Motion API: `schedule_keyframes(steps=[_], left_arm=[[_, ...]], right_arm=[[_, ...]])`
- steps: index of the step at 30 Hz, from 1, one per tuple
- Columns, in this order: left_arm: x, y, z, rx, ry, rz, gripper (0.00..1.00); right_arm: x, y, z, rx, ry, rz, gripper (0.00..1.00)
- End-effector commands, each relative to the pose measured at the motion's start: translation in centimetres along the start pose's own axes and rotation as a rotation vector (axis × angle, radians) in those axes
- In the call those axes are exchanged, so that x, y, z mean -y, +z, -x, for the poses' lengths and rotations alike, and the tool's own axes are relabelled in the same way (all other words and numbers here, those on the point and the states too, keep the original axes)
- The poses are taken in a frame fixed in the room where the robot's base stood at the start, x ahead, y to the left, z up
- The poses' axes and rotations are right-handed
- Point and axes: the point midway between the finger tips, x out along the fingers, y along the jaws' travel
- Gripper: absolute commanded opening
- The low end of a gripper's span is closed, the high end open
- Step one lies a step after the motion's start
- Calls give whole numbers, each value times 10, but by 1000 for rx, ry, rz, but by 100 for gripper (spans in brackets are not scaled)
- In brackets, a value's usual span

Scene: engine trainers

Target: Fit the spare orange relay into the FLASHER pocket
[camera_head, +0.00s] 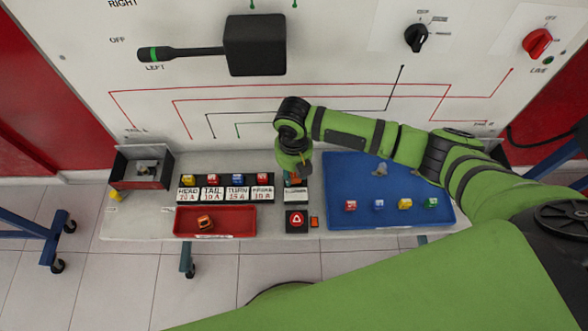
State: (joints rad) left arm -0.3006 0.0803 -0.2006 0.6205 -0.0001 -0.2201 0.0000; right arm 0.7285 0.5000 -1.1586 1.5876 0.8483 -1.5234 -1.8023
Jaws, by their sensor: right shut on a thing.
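My right gripper (298,170) points down over the black flasher socket (295,183), just above a white label (295,194) too small to read. It is shut on the orange relay (291,180), of which only a little orange shows below the fingers. I cannot tell whether that relay is in the pocket or just above it. Another orange relay (205,221) lies tilted in the red tray (243,224) at the front. My left gripper is not in view.
Left of the pocket stands a row of labelled fuses (212,181). A blue mat (340,212) holds several coloured fuses and a grey piece (380,170). An open dark box (141,168) stands far left.

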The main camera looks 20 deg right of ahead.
Motion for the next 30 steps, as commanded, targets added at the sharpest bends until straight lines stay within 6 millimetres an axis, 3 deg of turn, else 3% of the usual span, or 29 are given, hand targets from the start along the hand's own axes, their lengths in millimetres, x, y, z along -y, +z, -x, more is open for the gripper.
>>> schedule_keyframes(steps=[30], left_arm=[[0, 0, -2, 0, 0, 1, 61]], right_arm=[[0, 0, -9, 0, 0, 0, 10]])
